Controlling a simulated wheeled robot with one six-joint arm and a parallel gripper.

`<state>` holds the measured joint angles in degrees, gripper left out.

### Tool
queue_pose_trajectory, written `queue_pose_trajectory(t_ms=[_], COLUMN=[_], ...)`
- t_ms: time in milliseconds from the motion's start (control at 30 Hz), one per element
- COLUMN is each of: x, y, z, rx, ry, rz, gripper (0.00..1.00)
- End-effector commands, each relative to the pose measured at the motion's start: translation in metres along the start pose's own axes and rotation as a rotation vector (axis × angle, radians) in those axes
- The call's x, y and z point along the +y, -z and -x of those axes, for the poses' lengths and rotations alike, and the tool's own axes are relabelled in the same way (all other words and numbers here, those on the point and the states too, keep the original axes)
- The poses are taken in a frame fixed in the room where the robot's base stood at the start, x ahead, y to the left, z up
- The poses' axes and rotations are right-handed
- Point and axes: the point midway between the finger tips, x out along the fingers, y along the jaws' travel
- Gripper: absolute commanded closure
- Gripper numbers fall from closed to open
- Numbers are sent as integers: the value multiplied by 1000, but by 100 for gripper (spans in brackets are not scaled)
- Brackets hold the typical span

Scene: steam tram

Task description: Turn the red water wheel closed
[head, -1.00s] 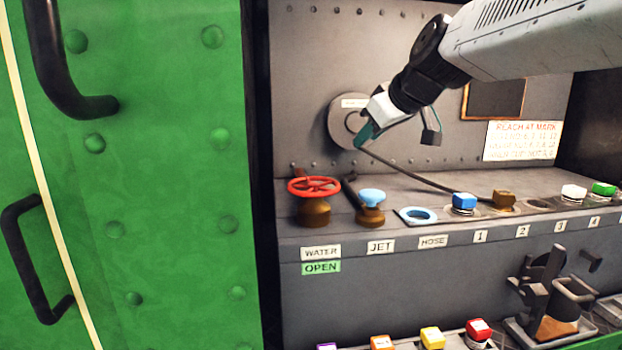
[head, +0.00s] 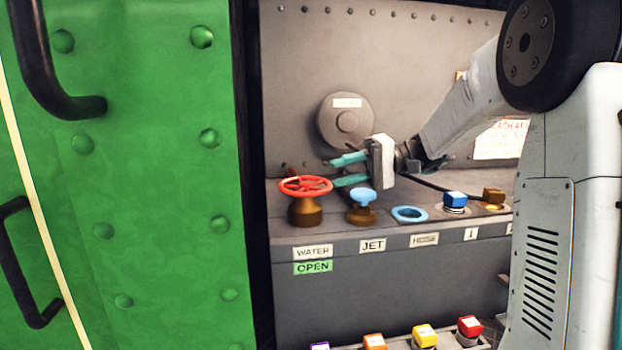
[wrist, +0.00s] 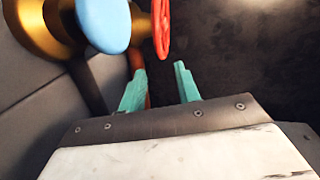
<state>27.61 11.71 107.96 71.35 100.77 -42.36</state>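The red water wheel (head: 305,186) sits flat on top of a brass valve body at the left end of the grey ledge. Below it are a WATER label (head: 313,252) and a green OPEN sign (head: 313,267). My gripper (head: 340,171) has teal fingers pointing left, just right of the wheel, apart from it. The fingers are open and empty. In the wrist view the wheel (wrist: 161,28) shows edge-on, ahead of the gap between my fingertips (wrist: 160,70). The far part of the wheel is cut off there.
A blue-topped JET valve (head: 362,197) stands close right of the wheel, beneath my gripper; it looms at upper left in the wrist view (wrist: 103,24). A blue ring (head: 409,214) and a blue button (head: 455,199) lie further right. A green riveted panel (head: 150,180) fills the left.

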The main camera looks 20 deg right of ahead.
Motion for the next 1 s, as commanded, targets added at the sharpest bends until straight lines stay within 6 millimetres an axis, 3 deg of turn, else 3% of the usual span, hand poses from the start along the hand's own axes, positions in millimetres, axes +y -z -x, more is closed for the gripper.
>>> queue_pose_trajectory(t_ms=[167,533,933,1000], x=[-2,-4,-5,-5], y=[0,-1,-1,-1], z=[-10,-66,-76,-76], rx=[-11,-11,-9,-9], ry=[51,48,46,46], rz=[-19,-18,-17,-17], gripper=[67,67,67,84])
